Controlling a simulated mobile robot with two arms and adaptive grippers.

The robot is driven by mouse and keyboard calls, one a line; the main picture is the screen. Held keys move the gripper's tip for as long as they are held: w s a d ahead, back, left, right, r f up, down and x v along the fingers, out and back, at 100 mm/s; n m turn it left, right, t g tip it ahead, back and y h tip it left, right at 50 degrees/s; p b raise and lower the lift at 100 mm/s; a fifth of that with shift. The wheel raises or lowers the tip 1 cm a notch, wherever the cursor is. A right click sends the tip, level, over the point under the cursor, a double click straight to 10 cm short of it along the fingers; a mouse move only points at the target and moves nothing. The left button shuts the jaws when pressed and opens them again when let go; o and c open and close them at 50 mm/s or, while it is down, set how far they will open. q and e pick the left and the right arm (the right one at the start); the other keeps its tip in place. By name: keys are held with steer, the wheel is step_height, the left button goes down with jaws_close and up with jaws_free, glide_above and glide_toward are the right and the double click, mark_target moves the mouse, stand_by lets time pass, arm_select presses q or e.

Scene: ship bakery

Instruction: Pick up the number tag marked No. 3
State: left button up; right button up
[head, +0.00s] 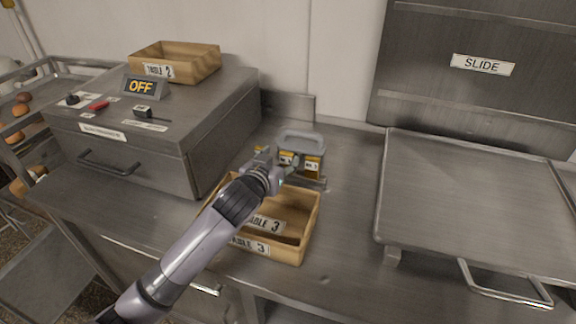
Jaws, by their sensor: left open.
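A grey tag holder (300,138) with a handle stands on the steel counter behind a wooden crate, with several yellow tags on its front. The rightmost tag (313,167) appears to be the one marked No. 3, though its print is small. My left gripper (288,164) is open at the holder's front, just left of that tag. It partly hides the other tags, and I cannot tell whether it touches any. My right gripper is not in view.
The wooden crate (310,220) labelled Table 3 lies under my left forearm. A steel machine (215,125) with an OFF display stands left, carrying a Table 2 crate (208,62). A raised steel plate (470,195) with a handle is at right. Counter between holder and plate is clear.

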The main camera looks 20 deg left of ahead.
mark_target(285, 154)
arm_select(q)
steer(key=shift+p+x, duration=0.55)
steer(key=shift+x, duration=2.55)
steer(key=shift+s+f, duration=0.1)
steer(key=shift+f, duration=0.1)
steer(key=shift+c, duration=0.2)
steer(key=c, duration=1.2)
